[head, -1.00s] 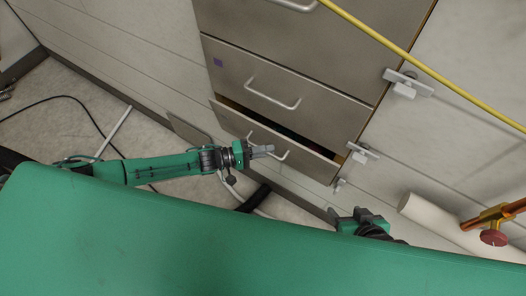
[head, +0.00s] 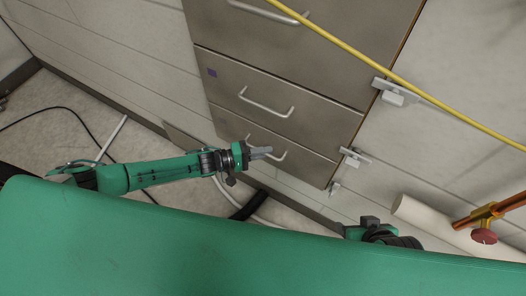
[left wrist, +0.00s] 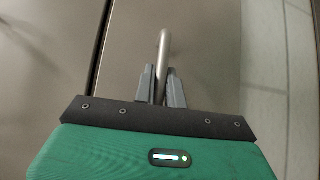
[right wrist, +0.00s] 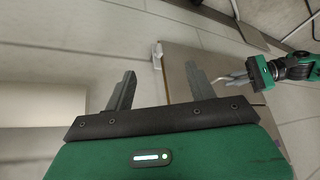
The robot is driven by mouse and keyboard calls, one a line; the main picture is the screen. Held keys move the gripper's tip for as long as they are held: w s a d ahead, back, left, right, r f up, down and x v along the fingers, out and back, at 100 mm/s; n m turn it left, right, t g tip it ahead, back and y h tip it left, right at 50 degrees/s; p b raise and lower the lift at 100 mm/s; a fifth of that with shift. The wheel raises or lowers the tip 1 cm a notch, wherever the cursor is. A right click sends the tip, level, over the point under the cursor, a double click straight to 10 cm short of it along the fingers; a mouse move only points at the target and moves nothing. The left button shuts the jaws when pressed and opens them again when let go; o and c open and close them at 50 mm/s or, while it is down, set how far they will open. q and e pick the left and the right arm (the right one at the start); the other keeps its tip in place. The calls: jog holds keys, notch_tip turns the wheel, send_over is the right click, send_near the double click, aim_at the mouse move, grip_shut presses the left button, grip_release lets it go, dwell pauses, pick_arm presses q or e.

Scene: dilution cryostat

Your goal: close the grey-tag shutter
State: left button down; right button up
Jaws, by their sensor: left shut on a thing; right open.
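The lowest visible drawer (head: 312,164) of the grey-brown cabinet sits flush or nearly flush with the front above it. My left gripper (head: 262,153) is shut on its silver bar handle (head: 279,153). In the left wrist view the handle (left wrist: 163,48) runs between the two fingers of the left gripper (left wrist: 162,85). My right gripper (head: 368,222) is partly hidden behind my green body. In the right wrist view the right gripper (right wrist: 160,88) is open and empty, in front of the cabinet. I cannot make out a grey tag.
The middle drawer (head: 325,115) has a small purple tag (head: 212,72) and appears shut. Pale latch-like brackets (head: 400,95) stick out along the cabinet's right edge. A yellow cable (head: 345,48) crosses the front. A white cylinder (head: 422,213) and copper pipe with a red knob (head: 484,236) lie at right.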

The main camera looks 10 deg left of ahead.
pick_arm(q)
jog(key=c, duration=1.5)
grip_release()
jog(key=shift+w, duration=0.15)
jog(key=v, duration=1.3)
jog(key=shift+a+p, duration=0.3)
jog(key=shift+p, duration=0.1)
pick_arm(e)
jog(key=shift+s+d+r+g+h, duration=0.2)
jog(key=shift+s+d+g, duration=0.1)
jog(key=shift+d, duration=0.15)
jog(key=shift+s+d+r+g+h, duration=0.1)
jog(key=shift+s+d+g+h, duration=0.1)
jog(key=shift+s+d+g, duration=0.15)
jog(key=shift+w, duration=0.1)
